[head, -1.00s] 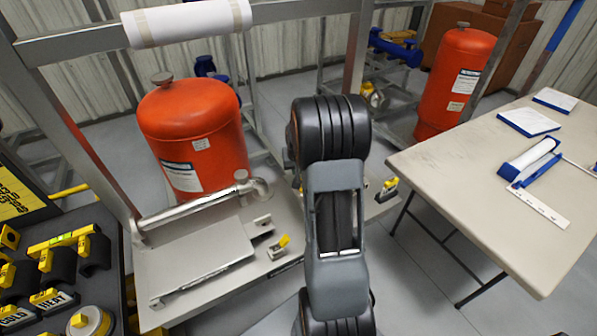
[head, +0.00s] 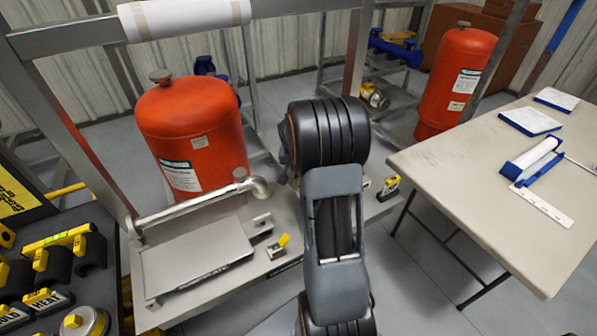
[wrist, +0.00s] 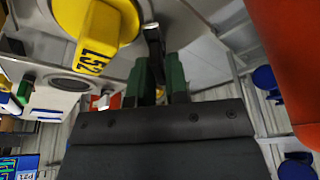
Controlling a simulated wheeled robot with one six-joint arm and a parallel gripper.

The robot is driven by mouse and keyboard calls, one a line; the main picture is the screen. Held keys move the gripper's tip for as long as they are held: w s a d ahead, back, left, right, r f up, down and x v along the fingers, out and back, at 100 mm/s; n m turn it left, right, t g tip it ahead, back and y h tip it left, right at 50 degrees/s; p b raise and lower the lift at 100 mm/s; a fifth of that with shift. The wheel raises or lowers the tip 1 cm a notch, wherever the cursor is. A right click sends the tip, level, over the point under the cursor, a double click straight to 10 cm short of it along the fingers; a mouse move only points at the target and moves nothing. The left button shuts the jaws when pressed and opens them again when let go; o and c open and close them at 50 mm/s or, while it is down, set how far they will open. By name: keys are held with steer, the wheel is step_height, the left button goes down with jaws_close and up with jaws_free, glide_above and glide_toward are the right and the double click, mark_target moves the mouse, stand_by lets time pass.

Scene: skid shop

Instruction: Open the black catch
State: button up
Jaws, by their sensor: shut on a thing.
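My gripper (wrist: 160,72) shows in the wrist view, its two green fingers close together. They are shut on a narrow dark lever (wrist: 153,36), which looks like the black catch. A yellow round part with a tag marked "L52" (wrist: 98,38) is just left of the lever. In the head view my own arm hides the gripper and what it holds. A small yellow-tagged fitting (head: 278,246) sits on the skid plate left of my arm. Another yellow-tagged fitting with a black part (head: 388,188) sits right of it.
An orange tank (head: 190,135) stands behind the skid plate (head: 160,285); a metal pipe (head: 195,208) crosses in front of it. A second orange tank (head: 455,85) is farther back. A beige table (head: 450,160) stands at right. Dark trays with yellow parts are at left.

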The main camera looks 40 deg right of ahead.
steer(key=shift+m+b, duration=0.8)
steer(key=shift+m, duration=0.2)
